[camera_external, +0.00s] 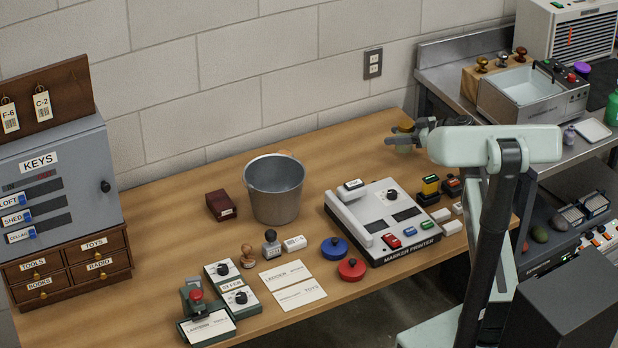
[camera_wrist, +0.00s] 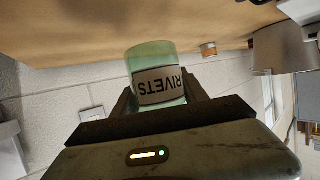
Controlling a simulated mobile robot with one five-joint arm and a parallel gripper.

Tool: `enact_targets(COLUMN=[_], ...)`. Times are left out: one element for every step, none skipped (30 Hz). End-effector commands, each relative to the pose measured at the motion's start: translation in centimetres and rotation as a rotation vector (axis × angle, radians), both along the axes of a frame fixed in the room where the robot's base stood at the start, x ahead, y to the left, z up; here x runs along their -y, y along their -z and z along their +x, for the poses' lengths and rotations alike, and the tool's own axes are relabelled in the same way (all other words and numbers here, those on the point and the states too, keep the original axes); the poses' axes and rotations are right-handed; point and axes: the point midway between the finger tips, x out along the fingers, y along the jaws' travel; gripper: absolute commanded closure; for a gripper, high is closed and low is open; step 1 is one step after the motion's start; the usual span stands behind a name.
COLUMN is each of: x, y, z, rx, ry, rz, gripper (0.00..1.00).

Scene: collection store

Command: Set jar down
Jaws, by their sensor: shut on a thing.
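The jar (camera_wrist: 155,70) is pale green and see-through, with a white label reading RIVETS. It appears upside down in the wrist view, where the tabletop fills the top of the picture. My gripper (camera_wrist: 160,103) is shut on it, with a dark finger on each side. In the external view my gripper (camera_external: 404,138) is at the back right of the wooden table (camera_external: 180,190), near the wall. A small tan-topped shape shows between its fingers there. I cannot tell whether the jar's base touches the table.
A metal bucket (camera_external: 275,190) stands at the middle back. A marker printer (camera_external: 382,222) stands in front of my gripper, with small stamps (camera_external: 430,188) to its right. A steel counter (camera_external: 440,75) adjoins at the right. The tabletop between bucket and gripper, along the wall, looks mostly clear.

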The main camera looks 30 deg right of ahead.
Motion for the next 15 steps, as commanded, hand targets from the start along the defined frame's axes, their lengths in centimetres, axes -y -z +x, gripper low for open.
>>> enact_targets(x=[0.2, 0.3, 0.6, 0.8, 1.1, 1.4, 1.7, 2.0, 2.3, 2.5, 2.7, 3.0, 3.2, 3.3, 3.5], y=[0.1, 0.1, 0.3, 0.4, 0.5, 0.6, 0.7, 0.8, 0.9, 1.0, 1.1, 1.2, 1.3, 1.3, 1.4], z=[0.5, 1.1, 2.0, 2.9, 3.8, 5.1, 6.0, 7.0, 8.2, 9.1, 10.0, 11.1, 11.9, 12.5, 13.3], rx=[0.0, 0.0, 0.0, -0.001, -0.001, -0.001, -0.002, -0.002, -0.002, -0.001, -0.001, -0.001, -0.001, -0.001, -0.001], ry=[0.001, 0.001, 0.001, 0.0, 0.0, 0.001, 0.001, 0.002, 0.002, 0.003, 0.003, 0.003, 0.003, 0.003, 0.003], rz=[0.0, 0.0, 0.0, 0.001, 0.001, 0.001, 0.001, 0.001, 0.001, 0.0, 0.0, 0.0, 0.0, 0.0, 0.0], gripper=[0.97, 0.97, 0.97, 0.97, 0.97, 0.97, 0.97, 0.97, 0.97, 0.97, 0.97, 0.97, 0.97, 0.97, 0.97])
